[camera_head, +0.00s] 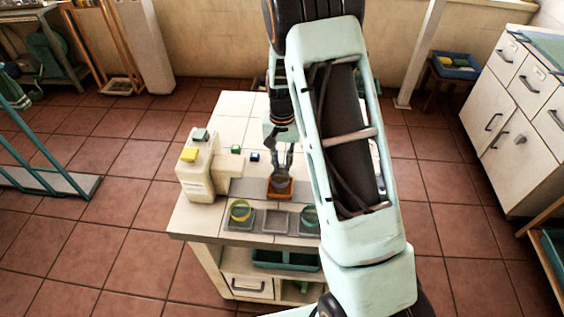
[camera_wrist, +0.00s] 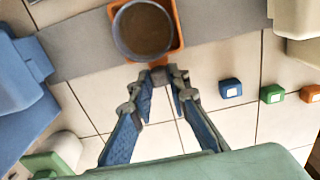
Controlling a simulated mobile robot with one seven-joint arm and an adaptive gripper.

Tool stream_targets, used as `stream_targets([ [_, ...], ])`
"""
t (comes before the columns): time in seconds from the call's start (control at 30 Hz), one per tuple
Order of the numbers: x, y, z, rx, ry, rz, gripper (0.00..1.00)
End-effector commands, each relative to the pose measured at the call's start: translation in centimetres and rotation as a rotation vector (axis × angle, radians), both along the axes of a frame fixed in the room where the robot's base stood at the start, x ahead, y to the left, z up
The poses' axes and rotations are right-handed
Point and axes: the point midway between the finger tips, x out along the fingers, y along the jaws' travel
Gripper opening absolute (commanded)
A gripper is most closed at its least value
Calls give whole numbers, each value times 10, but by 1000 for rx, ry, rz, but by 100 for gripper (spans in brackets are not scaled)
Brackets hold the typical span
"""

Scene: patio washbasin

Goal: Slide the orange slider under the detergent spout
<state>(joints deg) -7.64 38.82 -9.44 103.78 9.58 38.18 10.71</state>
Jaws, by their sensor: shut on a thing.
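The orange slider (camera_head: 290,190) is a small square tray on a grey track across the table. It carries a round grey cup with a brown inside (camera_wrist: 145,30), seen from above in the wrist view. My gripper (camera_wrist: 165,76) is shut at the slider's near edge in that view, on a small handle (camera_wrist: 159,69) mostly hidden between the fingertips. In the head view my gripper (camera_head: 281,172) points down at the slider. A cream dispenser (camera_head: 198,170) stands left of the slider, apart from it. I cannot tell for certain which part is the detergent spout.
Small blocks with green (camera_head: 237,149) and blue (camera_head: 254,156) tops sit behind the track. A blue body (camera_wrist: 30,85) stands left in the wrist view. My arm hides the table's right side.

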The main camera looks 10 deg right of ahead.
Motion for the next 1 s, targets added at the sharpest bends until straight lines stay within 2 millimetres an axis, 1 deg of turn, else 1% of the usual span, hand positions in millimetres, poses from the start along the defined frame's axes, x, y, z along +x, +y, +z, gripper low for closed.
stream_targets([
  [0.23, 0, -1, 0, 0, -1, 0, 0],
  [0.3, -1, -6, 0, 0, -1, -2, 0],
  [0.37, -4, -15, -1, 0, -1, -4, 0],
  [0.6, -22, -73, -2, -1, -2, -9, 0],
  [0.7, -28, -92, -1, -1, -2, -6, 0],
  [0.83, -33, -106, 0, -1, -3, -3, 0],
  [1.0, -35, -111, 1, -3, -2, -1, 0],
])
